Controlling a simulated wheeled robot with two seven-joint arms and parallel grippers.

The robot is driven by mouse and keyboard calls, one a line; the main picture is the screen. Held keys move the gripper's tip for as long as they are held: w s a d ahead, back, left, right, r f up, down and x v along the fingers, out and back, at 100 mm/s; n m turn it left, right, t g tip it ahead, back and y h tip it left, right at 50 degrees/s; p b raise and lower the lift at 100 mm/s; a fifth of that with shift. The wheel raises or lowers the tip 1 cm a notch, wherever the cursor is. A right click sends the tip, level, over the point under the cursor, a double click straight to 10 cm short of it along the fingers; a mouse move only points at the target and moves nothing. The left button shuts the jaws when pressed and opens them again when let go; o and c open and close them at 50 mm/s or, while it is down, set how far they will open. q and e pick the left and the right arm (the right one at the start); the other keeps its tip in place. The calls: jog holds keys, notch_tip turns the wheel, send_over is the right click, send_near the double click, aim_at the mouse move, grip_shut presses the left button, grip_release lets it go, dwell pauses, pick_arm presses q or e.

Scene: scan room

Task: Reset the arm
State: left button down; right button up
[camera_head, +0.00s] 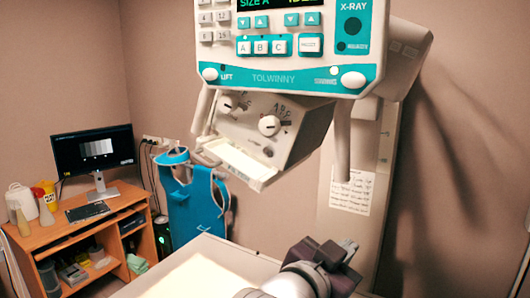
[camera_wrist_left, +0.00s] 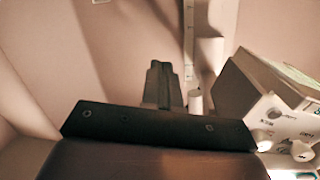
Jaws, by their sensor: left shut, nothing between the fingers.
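My left gripper (camera_head: 345,250) shows at the bottom of the head view, right of centre, dark with a grey wrist below it. It is in front of the X-ray machine's pale column and above the white table's right part. In the left wrist view its black fingers (camera_wrist_left: 159,85) stand close together, shut and empty. My right gripper is not in view.
The X-ray machine's control panel (camera_head: 290,47) hangs above, with its dial-fitted tube head (camera_head: 268,128) below; this also shows in the left wrist view (camera_wrist_left: 268,105). The white table (camera_head: 205,268) is bare where visible. A wooden desk (camera_head: 75,235) with a monitor (camera_head: 93,150) and a blue apron (camera_head: 190,200) stand left.

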pick_arm(q)
jog(key=s+a+f+n+g+y, duration=0.1)
jog(key=a+f+n+g+y, duration=0.25)
jog(key=a+f, duration=0.65)
jog(key=s+a+f+n+g+y, duration=0.15)
jog(key=a+f+g+y, duration=0.35)
jog(key=f, duration=0.8)
jog(key=s+a+f+n+g+y+b, duration=0.1)
jog(key=s+a+f+n, duration=0.2)
jog(key=a, duration=0.6)
jog(key=s+a+f+n+g+y, duration=0.1)
jog(key=s+a+f+n, duration=0.2)
jog(key=s+a+f, duration=0.2)
jog(key=a+f, duration=0.2)
jog(key=a, duration=0.2)
jog(key=shift+a+n+b, duration=0.15)
jog(key=shift+n+b, duration=0.15)
jog(key=shift+b, duration=0.1)
jog(key=shift+y, duration=0.25)
